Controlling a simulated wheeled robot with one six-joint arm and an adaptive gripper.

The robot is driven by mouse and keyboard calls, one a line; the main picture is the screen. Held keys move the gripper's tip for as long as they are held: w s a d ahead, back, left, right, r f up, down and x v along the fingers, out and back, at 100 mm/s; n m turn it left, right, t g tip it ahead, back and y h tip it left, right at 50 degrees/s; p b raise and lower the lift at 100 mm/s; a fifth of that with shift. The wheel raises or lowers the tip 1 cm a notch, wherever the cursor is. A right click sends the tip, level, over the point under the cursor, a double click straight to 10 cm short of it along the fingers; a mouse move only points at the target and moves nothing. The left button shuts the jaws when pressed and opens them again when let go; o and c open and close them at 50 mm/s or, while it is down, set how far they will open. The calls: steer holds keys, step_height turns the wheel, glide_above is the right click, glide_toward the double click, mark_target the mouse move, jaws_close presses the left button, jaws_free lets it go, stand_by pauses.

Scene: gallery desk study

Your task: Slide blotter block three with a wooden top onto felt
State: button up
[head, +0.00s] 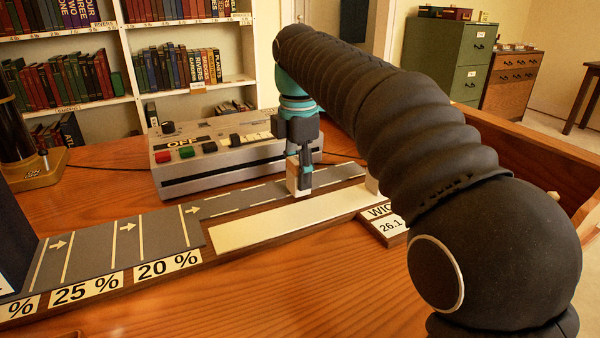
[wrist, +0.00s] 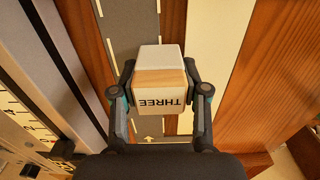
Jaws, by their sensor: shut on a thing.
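My gripper (head: 300,168) is shut on a pale block marked THREE (head: 292,180). The wrist view shows the block (wrist: 160,103) between the two fingers (wrist: 160,80), with a wooden band and the lettering upside down. In the head view the block is at the grey dashed strip (head: 235,203), near the edge of a cream strip (head: 285,220). Whether it touches the surface cannot be told. Which surface is felt is unclear. The arm hides part of the strips' right end.
A grey control box (head: 225,160) with coloured buttons stands just behind the strips. Grey panels with arrows (head: 120,240) and percentage labels lie at left. The front desk (head: 290,290) is clear.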

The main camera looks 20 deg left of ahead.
steer(key=shift+w+a, duration=0.9)
steer(key=shift+a, duration=0.25)
steer(key=shift+f, duration=0.2)
stand_by(0.4)
steer(key=o, duration=1.2)
steer(key=shift+o, duration=0.2)
steer(key=shift+r, duration=0.1)
step_height(320, 180, up, 7)
steer(key=shift+r, duration=0.1)
